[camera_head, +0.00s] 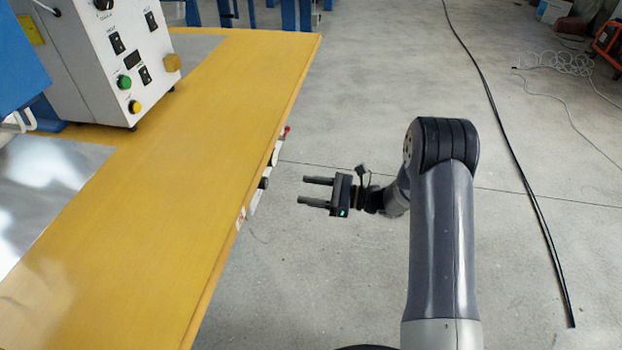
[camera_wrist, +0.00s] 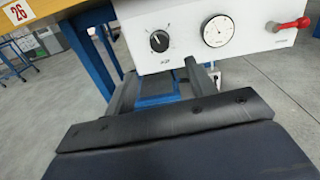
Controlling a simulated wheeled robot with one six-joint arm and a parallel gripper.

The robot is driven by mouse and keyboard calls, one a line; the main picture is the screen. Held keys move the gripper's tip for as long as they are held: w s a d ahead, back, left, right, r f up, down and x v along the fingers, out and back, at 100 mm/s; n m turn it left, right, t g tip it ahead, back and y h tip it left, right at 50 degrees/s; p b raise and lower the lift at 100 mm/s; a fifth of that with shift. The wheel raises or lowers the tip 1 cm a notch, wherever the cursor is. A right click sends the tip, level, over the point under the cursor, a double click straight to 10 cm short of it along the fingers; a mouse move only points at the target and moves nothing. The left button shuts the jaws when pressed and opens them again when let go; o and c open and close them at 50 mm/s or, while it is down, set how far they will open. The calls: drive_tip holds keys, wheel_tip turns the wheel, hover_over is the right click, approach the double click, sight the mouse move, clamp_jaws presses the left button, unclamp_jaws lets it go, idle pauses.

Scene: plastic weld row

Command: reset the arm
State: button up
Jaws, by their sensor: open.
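My gripper (camera_head: 317,191) is open and empty in the head view. Its two dark fingers point left toward the side of the yellow bench, with a gap of bare floor between them and the bench edge. In the wrist view my gripper (camera_wrist: 160,85) shows its two fingers apart, with nothing between them. Beyond the fingers is a white control panel (camera_wrist: 185,45) with a black knob (camera_wrist: 159,41), a round dial (camera_wrist: 218,30) and a red-handled lever (camera_wrist: 289,25).
The yellow bench (camera_head: 200,130) fills the left, with a white control box (camera_head: 115,60) on it. A black cable (camera_head: 500,140) runs along the floor at right. A coiled pale cable (camera_head: 553,63) lies at the back right.

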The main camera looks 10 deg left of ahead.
sight(267, 183)
drive_tip(key=a, duration=0.3)
drive_tip(key=a+b, duration=0.1)
drive_tip(key=a, duration=0.3)
drive_tip(key=w+a+b, duration=0.1)
drive_tip(key=a, duration=0.3)
drive_tip(key=shift+d, duration=0.1)
drive_tip(key=shift+r, duration=0.1)
